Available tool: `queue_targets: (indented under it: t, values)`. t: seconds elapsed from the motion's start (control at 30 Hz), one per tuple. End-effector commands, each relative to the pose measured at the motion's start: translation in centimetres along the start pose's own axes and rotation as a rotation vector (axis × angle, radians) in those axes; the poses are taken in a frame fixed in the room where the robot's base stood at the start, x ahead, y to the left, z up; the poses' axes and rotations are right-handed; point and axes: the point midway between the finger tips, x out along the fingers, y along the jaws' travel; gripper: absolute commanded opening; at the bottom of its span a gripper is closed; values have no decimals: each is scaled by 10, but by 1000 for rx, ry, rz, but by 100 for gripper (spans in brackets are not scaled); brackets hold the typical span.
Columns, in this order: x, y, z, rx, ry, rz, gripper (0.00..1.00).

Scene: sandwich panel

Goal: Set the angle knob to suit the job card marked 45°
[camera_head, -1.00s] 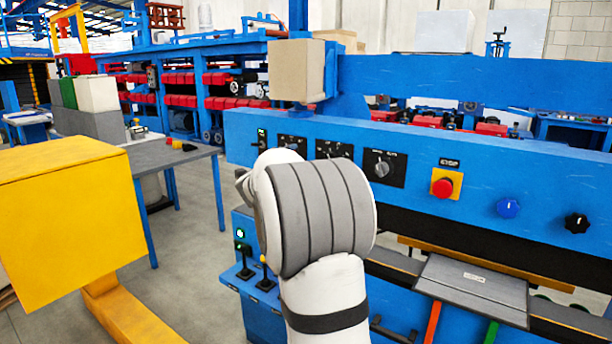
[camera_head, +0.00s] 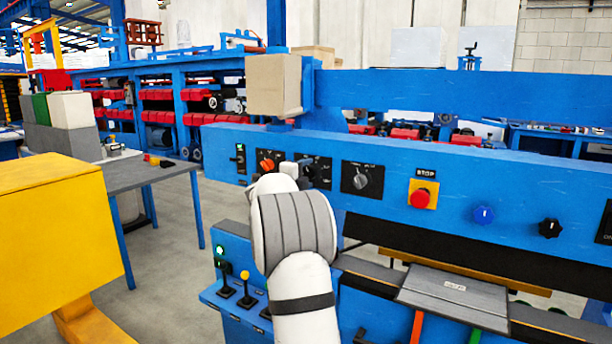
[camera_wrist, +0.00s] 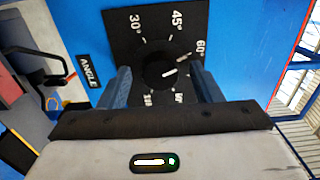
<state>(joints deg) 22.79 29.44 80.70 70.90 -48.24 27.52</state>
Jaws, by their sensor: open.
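In the wrist view the round black angle knob (camera_wrist: 152,73) sits on a black dial plate (camera_wrist: 152,40) marked 30°, 45° and 60°, with further marks below. Its white pointer line points right and slightly up, roughly toward the 60° side, away from 45°. A label reading ANGLE (camera_wrist: 89,71) is beside the plate. My gripper (camera_wrist: 161,70) is open, with one finger on each side of the knob; I cannot tell whether either touches it. In the head view my wrist covers part of the dials. I cannot make out a job card marked 45°.
The blue panel (camera_head: 455,175) also carries an orange-red knob (camera_head: 267,165), a grey knob (camera_head: 361,181), a red stop button (camera_head: 420,198), a blue knob (camera_head: 484,215) and a black knob (camera_head: 550,228). A yellow box (camera_head: 55,225) stands at the left.

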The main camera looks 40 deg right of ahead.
Motion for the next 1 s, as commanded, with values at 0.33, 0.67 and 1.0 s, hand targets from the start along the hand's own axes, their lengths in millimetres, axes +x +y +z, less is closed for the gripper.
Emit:
queue_targets:
  t: [0.33, 0.67, 1.0]
  values:
    - [-1, 0, 0, -1, -1, 0, 41]
    - [-1, 0, 1, -1, -1, 0, 14]
    - [-1, -3, 1, -60, -1, 0, 14]
